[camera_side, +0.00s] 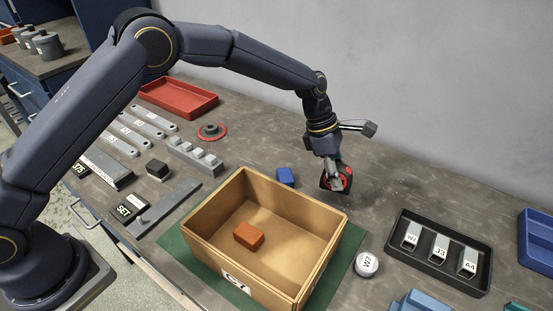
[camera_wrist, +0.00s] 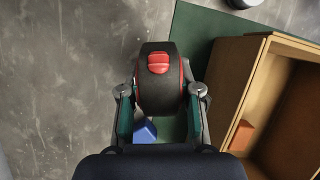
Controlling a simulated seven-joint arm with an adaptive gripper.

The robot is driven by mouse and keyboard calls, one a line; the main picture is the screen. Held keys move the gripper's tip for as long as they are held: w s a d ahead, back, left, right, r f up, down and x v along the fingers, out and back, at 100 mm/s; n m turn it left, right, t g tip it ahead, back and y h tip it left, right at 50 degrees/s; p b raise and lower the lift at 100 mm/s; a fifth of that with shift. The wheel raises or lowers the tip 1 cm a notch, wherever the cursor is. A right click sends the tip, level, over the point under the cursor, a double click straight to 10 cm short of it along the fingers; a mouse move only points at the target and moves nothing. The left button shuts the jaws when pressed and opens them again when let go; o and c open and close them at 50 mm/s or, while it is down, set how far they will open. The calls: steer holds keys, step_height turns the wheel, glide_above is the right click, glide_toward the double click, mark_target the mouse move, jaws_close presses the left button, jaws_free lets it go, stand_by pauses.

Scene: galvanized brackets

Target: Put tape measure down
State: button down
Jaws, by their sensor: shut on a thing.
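The tape measure (camera_side: 328,181) is black and red. My gripper (camera_side: 338,176) is shut on it, behind the wooden box in the side view. In the wrist view the tape measure (camera_wrist: 158,85) sits between the two fingers of my gripper (camera_wrist: 160,100), its red button facing the camera. It appears to be held above the grey worktop, to the left of the box in the wrist view. I cannot tell the exact gap beneath it.
An open wooden box (camera_side: 287,207) with an orange-brown block (camera_side: 249,236) inside stands on a green mat (camera_side: 206,249). A blue block (camera_side: 285,176) lies behind the box. A round white item (camera_side: 366,264) and a black tray (camera_side: 439,251) are to the right. Worktop behind my gripper is clear.

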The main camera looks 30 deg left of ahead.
steer(key=s+a+r+n+t+y, duration=0.1)
steer(key=s+a+r+n, duration=0.15)
steer(key=a, duration=1.15)
steer(key=s+a+r+n+t, duration=0.2)
steer(key=s+a+n, duration=0.15)
steer(key=a, duration=1.05)
steer(key=w+f, duration=0.2)
steer(key=w, duration=0.2)
steer(key=w+f, duration=0.3)
steer(key=w, duration=0.2)
steer(key=w+f, duration=0.3)
steer(key=w, duration=0.1)
steer(key=shift+w+a+f, duration=0.1)
steer(key=shift+w+a, duration=0.1)
steer(key=shift+w, duration=0.1)
steer(key=shift+w+f, duration=0.55)
steer(key=shift+f, duration=1.6)
steer(key=shift+f, duration=0.1)
steer(key=c, duration=0.8)
jaws_free()
steer(key=shift+f, duration=0.1)
